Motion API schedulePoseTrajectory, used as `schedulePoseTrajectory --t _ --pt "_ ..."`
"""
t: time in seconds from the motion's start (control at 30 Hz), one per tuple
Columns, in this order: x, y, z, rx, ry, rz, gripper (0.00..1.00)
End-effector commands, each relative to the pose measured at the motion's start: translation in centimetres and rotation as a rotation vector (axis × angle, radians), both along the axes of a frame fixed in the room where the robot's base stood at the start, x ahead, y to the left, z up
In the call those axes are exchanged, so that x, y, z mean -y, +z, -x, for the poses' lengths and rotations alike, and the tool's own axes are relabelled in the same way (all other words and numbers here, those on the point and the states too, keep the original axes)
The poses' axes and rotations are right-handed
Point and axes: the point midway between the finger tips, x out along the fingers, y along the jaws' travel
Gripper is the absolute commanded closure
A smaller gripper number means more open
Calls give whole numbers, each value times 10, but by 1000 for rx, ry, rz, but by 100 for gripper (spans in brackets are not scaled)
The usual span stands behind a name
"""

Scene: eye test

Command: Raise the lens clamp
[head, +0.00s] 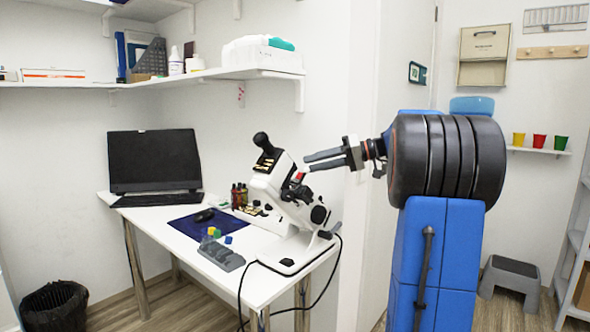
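A white and black lens-measuring device (285,193) stands tilted on the right end of the white table (166,224), with a black eyepiece at its top. A small red part (299,176) shows on its upper right side; it may belong to the lens clamp, but the clamp is too small to make out clearly. My gripper (308,163) comes in from the right, just above and right of the red part. Its two dark fingers are apart, with a gap between them, and nothing shows in the gap. I cannot tell whether a fingertip touches the device.
A computer screen (154,160) and keyboard stand at the table's left. A dark blue mat (190,226), a grey holder (221,256) with coloured cubes and small bottles (239,195) lie near the device. A black cable hangs off the front edge. A shelf (225,73) runs above.

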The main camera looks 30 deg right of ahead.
Motion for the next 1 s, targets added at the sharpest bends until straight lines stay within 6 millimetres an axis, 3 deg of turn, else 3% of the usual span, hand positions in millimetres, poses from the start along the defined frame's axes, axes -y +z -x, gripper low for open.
schedulePoseTrajectory --t 0.2,0.4,0.83,0.87,1.0 --pt "-28 -10 -24 -1 3 -1 67" --pt "-45 -17 -39 -1 1 -1 67" --pt "-51 -19 -44 -1 0 -1 67" --pt "-51 -19 -44 -1 0 -1 70" --pt "-51 -19 -44 -1 0 -1 100"
